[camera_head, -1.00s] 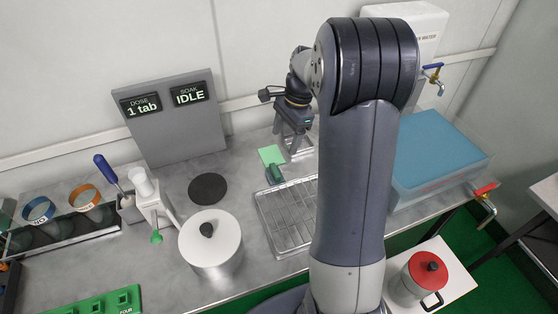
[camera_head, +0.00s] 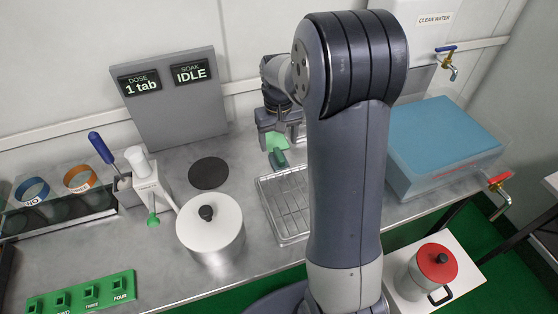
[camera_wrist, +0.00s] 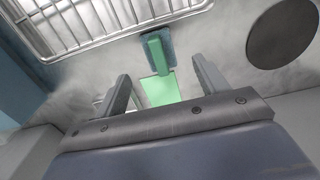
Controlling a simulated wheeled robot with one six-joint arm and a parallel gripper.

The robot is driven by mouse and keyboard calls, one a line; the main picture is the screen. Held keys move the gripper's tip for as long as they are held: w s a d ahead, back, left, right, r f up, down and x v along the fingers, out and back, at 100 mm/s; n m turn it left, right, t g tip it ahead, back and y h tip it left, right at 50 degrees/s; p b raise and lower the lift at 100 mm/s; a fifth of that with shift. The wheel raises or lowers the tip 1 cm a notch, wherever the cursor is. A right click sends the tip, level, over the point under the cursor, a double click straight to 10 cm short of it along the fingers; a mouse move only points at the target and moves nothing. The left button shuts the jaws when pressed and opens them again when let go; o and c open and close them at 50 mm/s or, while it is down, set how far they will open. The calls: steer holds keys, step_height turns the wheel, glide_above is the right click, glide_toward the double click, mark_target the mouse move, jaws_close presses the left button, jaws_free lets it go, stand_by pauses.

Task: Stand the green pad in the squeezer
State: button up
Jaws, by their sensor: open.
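A flat light green square, likely the green pad (camera_head: 274,141), lies on the counter behind the drying rack. It also shows in the wrist view (camera_wrist: 160,90), between and beyond my fingers. Touching or close to it is a dark teal block (camera_wrist: 174,42) with a green bar on it; it shows in the head view (camera_head: 278,159). I cannot tell whether this is the squeezer. My gripper (camera_head: 281,140) is open and empty, pointing down over the light green square. It shows in the wrist view (camera_wrist: 161,86) with fingers apart. My arm hides part of the counter.
A wire rack (camera_head: 290,222) stands in front. A black disc (camera_head: 208,173) and a lidded pot (camera_head: 212,245) are left of it. A white lever device (camera_head: 147,178) with a green tip stands further left.

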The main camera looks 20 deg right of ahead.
mark_target(279, 154)
step_height(279, 154, down, 7)
steer(key=shift+w+d+r, duration=0.1)
steer(key=shift+w, duration=0.05)
stand_by(0.4)
steer(key=c, duration=1.1)
steer(key=shift+r, duration=0.1)
steer(key=shift+c, duration=0.2)
